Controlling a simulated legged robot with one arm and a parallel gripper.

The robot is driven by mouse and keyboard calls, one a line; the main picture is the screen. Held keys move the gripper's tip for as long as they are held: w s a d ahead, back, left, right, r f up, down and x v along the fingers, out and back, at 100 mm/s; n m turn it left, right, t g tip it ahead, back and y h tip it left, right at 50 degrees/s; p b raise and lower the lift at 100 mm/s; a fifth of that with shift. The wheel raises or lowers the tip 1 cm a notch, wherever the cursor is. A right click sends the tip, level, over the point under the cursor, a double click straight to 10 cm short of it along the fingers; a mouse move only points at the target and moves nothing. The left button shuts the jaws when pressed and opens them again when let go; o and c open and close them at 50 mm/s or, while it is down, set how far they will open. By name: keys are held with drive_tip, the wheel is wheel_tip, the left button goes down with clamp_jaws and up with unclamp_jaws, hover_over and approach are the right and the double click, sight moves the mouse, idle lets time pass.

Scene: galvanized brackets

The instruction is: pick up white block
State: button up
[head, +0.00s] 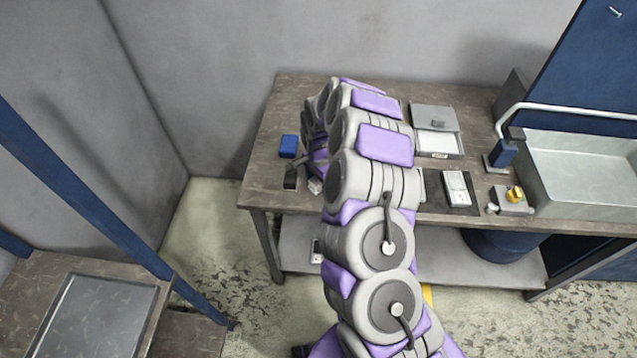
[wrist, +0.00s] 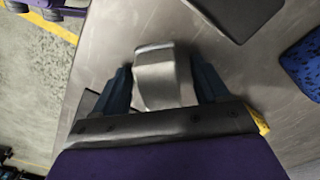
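The white block (wrist: 157,80), light grey-white in this light, stands on the worktop between the two fingers of my gripper (wrist: 160,68) in the wrist view. The fingers are apart, one on each side of it, with a narrow gap showing at each side. Its lower end is near the gripper's dark front edge; I cannot tell whether they touch. In the head view, a small pale block (head: 315,186) shows near the table's front edge beside my gripper, which my arm mostly hides.
A blue block (head: 288,146) and a small black object (head: 290,178) lie on the table (head: 262,170) at left. A grey box (head: 436,118), a white device on a dark mat (head: 457,188) and a sink (head: 580,170) are right of my arm.

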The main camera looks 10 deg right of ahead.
drive_tip(key=c, duration=1.2)
drive_tip(key=shift+r, duration=0.1)
wheel_tip(320, 180, up, 4)
drive_tip(key=shift+f+p, duration=0.25)
drive_tip(key=shift+p, duration=0.25)
drive_tip(key=s+r+p, duration=0.1)
drive_tip(key=s, duration=1.5)
drive_tip(key=shift+r+p, duration=0.15)
drive_tip(key=shift+p, duration=0.2)
drive_tip(key=o, duration=0.6)
drive_tip(key=c, duration=0.4)
